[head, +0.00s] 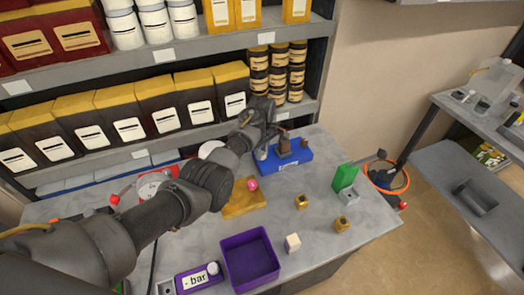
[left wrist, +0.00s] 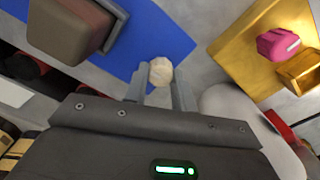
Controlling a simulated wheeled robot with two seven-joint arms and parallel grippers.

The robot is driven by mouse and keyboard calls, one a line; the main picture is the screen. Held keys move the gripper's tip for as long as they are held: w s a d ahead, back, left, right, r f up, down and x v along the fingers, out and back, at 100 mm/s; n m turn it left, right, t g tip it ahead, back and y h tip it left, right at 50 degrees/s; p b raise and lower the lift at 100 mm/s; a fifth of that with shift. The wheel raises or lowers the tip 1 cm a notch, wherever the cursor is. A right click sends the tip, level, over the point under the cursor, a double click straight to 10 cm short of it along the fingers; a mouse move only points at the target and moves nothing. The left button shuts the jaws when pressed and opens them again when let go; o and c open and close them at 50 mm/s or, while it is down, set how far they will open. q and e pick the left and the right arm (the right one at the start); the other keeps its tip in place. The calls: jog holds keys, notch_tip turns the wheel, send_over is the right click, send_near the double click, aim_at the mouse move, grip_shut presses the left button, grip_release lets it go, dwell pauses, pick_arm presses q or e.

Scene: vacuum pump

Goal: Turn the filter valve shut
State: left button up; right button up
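A small cream knob (left wrist: 160,71), apparently the filter valve's, sits at the edge of the blue base (left wrist: 150,35) in the left wrist view. In the head view the blue base (head: 290,164) carries brown blocks (head: 284,146) and stands on the bench below the shelves. My left gripper (left wrist: 161,88) has one finger on each side of the knob, close against it, and looks shut on it. In the head view the left gripper (head: 266,135) is over the left part of the blue base, with its arm hiding part of the bench. My right gripper is not in view.
A yellow plate (head: 240,203) with a pink part (head: 252,184) lies in front of the blue base. Shelves with yellow-topped boxes (head: 157,102) close off the back.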

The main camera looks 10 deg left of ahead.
pick_arm(q)
jog(key=shift+r, duration=0.1)
jog(key=shift+c, duration=1.3)
jog(key=shift+r+m+p, duration=0.1)
jog(key=shift+m+p, duration=0.35)
jog(key=shift+m, duration=0.15)
jog(key=m+p, duration=0.1)
jog(key=m, duration=0.2)
jog(key=m+p, duration=0.1)
jog(key=m, duration=0.3)
jog(key=shift+w, duration=0.1)
jog(key=m+p, duration=0.1)
jog(key=m, duration=0.3)
jog(key=shift+d, duration=0.1)
jog(key=m, duration=0.5)
jog(key=shift+m, duration=0.4)
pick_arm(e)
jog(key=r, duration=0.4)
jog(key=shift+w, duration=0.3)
